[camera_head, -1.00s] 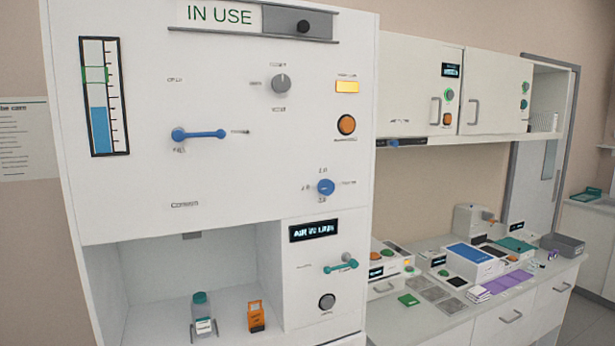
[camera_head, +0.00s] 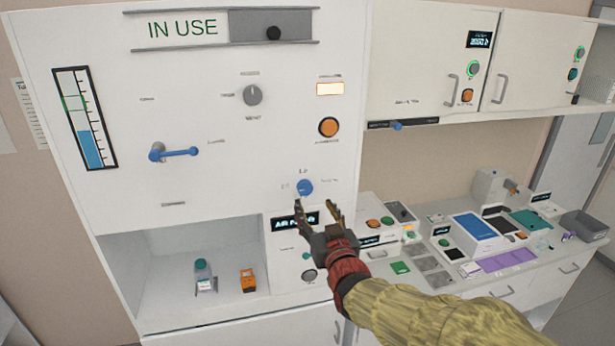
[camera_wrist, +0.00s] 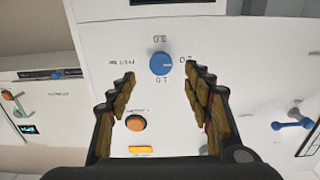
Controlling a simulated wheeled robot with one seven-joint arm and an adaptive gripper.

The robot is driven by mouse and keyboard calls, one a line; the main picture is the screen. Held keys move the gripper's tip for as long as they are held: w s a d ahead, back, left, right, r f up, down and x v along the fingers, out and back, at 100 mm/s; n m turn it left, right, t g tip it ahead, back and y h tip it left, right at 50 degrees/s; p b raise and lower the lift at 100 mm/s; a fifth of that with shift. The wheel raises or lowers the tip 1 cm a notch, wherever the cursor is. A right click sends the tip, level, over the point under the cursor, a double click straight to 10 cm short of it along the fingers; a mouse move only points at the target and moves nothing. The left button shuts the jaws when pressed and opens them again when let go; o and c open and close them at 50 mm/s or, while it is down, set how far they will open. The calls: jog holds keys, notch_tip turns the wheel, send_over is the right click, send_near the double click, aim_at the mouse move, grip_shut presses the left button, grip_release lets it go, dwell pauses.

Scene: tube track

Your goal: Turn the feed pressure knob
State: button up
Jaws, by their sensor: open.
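The blue feed pressure knob (camera_head: 305,187) is a round dial low on the white cabinet's front panel, with small number marks around it. It also shows in the wrist view (camera_wrist: 161,63), beyond and between the fingertips, with a light pointer line. My gripper (camera_head: 317,206) is open and empty, its two fingers spread just below and right of the knob in the head view. A gap to the knob seems to remain, and no contact shows. The fingers partly cover the dark display (camera_head: 290,222) below the knob.
An orange button (camera_head: 328,127), a lamp (camera_head: 330,89), a grey knob (camera_head: 253,95) and a blue lever (camera_head: 175,152) share the panel. A bottle (camera_head: 204,275) and an orange item (camera_head: 248,280) stand in the recess. A cluttered counter is at right.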

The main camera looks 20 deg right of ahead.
aim_at(306, 190)
jog(key=shift+w+a+r+p, duration=0.1)
jog(key=shift+w+p, duration=0.35)
jog(key=shift+w, duration=1.55)
jog(key=shift+w+r+p, duration=0.1)
jog(key=shift+w+p, duration=0.35)
jog(key=shift+w, duration=1.55)
jog(key=shift+c, duration=0.4)
jog(key=c, duration=1.1)
jog(key=shift+f+b, duration=0.1)
jog(key=shift+b, duration=0.35)
